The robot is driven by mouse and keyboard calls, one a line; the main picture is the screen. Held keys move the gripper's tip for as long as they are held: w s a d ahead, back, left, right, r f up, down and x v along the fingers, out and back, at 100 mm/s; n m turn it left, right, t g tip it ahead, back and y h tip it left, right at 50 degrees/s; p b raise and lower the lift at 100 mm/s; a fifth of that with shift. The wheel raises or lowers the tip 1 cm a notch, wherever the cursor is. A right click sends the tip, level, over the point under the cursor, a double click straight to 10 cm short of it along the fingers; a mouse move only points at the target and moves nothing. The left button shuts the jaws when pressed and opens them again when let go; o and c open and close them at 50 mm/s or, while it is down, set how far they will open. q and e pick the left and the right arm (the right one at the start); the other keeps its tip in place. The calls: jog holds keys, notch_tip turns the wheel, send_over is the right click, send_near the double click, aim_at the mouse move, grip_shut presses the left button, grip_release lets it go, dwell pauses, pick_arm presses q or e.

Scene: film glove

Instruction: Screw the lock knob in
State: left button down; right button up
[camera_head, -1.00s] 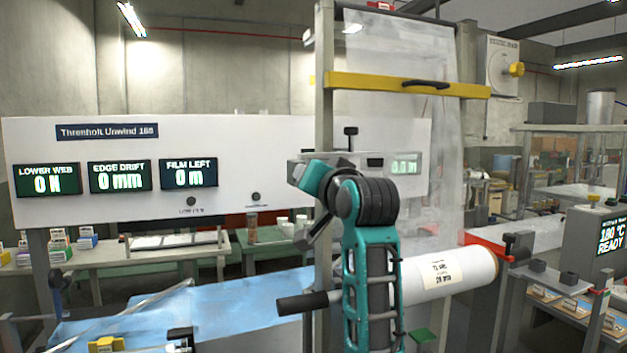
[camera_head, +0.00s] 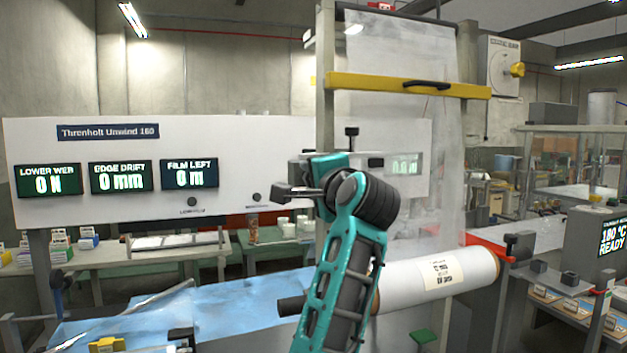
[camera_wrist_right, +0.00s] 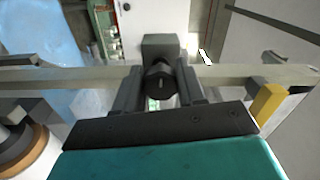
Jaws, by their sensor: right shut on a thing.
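In the right wrist view the dark round lock knob (camera_wrist_right: 160,80), with a small pale mark on its end, sits between the two grey fingers of my right gripper (camera_wrist_right: 160,88). The gripper is shut on it. A grey block (camera_wrist_right: 160,46) is right behind the knob, by a pale rail (camera_wrist_right: 85,74) that crosses the view. How deep the knob sits is hidden. My left gripper is not in view.
A white film roll (camera_head: 440,275) lies low at right, with blue sheet (camera_head: 225,300) to its left. A yellow bar (camera_head: 375,84) crosses the hanging clear film (camera_head: 400,140). The white panel (camera_head: 90,210) with green displays stands behind. A dark T-shaped knob (camera_head: 351,132) stands near my wrist.

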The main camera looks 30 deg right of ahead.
jog(key=shift+f+m, duration=0.35)
jog(key=shift+m, duration=0.65)
jog(key=o, duration=1.1)
jog(key=shift+r, duration=0.25)
jog(key=shift+c, duration=0.2)
jog(key=shift+s, duration=0.1)
